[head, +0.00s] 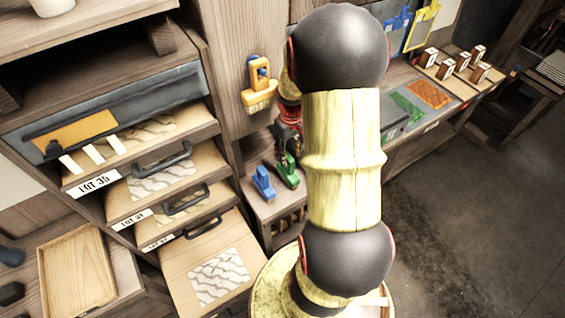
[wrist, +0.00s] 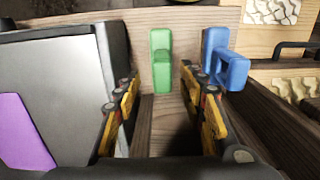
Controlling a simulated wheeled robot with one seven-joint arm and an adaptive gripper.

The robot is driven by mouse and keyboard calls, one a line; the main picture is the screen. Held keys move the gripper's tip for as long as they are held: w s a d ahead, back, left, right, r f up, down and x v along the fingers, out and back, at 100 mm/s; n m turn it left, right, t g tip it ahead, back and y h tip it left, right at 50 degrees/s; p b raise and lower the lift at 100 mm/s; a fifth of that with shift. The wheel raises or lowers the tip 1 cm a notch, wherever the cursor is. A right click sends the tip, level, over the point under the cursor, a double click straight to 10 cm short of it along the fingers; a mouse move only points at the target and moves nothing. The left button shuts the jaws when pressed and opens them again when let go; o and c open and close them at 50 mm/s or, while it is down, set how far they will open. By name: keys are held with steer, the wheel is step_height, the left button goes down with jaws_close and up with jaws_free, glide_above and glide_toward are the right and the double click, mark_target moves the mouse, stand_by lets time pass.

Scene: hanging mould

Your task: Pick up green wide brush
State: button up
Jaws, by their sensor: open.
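The green wide brush (head: 289,171) stands on a low wooden shelf next to a blue brush (head: 263,184). In the wrist view the green brush (wrist: 161,62) shows upright ahead, between the lines of my two fingers, with the blue brush (wrist: 226,65) just to its right. My gripper (wrist: 160,84) is open and empty, its yellow and black fingers on either side of the green brush in the picture. Whether the fingers reach beside the brush or stop short of it, I cannot tell. In the head view my arm hides most of the gripper.
In the wrist view a grey box (wrist: 75,75) with a purple patch stands close to the left finger. Drawers with dark handles (head: 185,200) stick out left of the shelf. A yellow brush (head: 259,95) hangs on the wooden panel above. Open floor (head: 450,240) lies at the right.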

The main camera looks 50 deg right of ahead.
mark_target(289, 166)
step_height(289, 166, down, 2)
steer(key=shift+s, duration=0.1)
steer(key=shift+w+f+b, duration=0.15)
steer(key=shift+f+b, duration=0.35)
steer(key=shift+f, duration=0.9)
steer(key=shift+w+f+b, duration=0.1)
steer(key=shift+f+b, duration=0.35)
steer(key=shift+f, duration=0.9)
steer(key=shift+a, duration=0.1)
jaws_close()
